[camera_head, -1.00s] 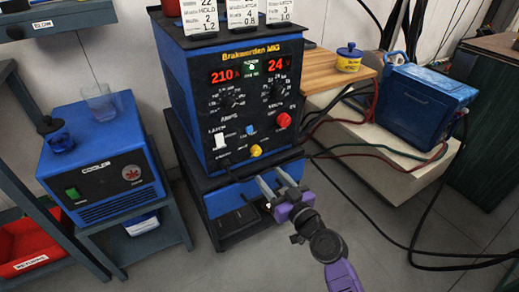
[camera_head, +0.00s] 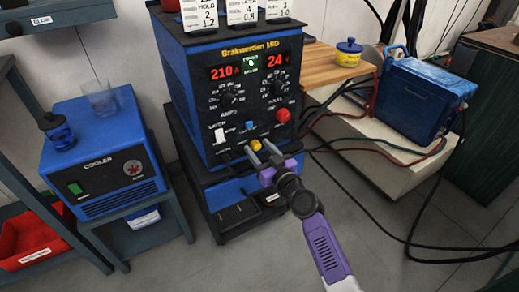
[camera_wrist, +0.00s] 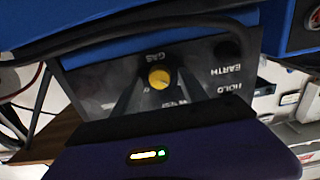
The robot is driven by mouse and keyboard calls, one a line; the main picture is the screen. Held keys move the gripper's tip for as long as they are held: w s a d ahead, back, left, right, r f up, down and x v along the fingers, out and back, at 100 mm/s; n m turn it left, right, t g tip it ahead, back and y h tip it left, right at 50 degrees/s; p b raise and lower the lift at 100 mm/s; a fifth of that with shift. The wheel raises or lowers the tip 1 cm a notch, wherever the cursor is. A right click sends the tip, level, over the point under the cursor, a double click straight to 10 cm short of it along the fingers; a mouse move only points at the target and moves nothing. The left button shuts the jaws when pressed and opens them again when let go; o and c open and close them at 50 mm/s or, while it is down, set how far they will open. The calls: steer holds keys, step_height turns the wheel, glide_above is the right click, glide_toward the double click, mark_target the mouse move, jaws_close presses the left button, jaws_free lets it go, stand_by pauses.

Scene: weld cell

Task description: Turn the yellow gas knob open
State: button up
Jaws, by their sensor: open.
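The yellow gas knob (camera_head: 255,145) sits low on the front panel of the blue welding machine (camera_head: 183,100). In the wrist view the knob (camera_wrist: 160,78) lies under the upside-down word GAS, with a dark mark on its face. My gripper (camera_head: 259,156) is at the panel's lower edge, right in front of the knob. In the wrist view its two dark fingers (camera_wrist: 158,88) stand apart, one on each side of the knob. I cannot tell whether they touch it.
A blue cooler unit (camera_head: 100,150) stands left. Black cables (camera_head: 400,258) hang at the right.

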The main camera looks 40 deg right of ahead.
jaws_close()
steer(key=shift+m, duration=0.3)
steer(key=m, duration=0.3)
steer(key=shift+f, duration=0.1)
steer(key=m, duration=0.9)
steer(key=shift+d+m, duration=0.1)
steer(key=shift+m, duration=0.2)
steer(key=shift+f+m+p, duration=0.15)
steer(key=shift+m+p, duration=0.3)
steer(key=shift+m, duration=1.85)
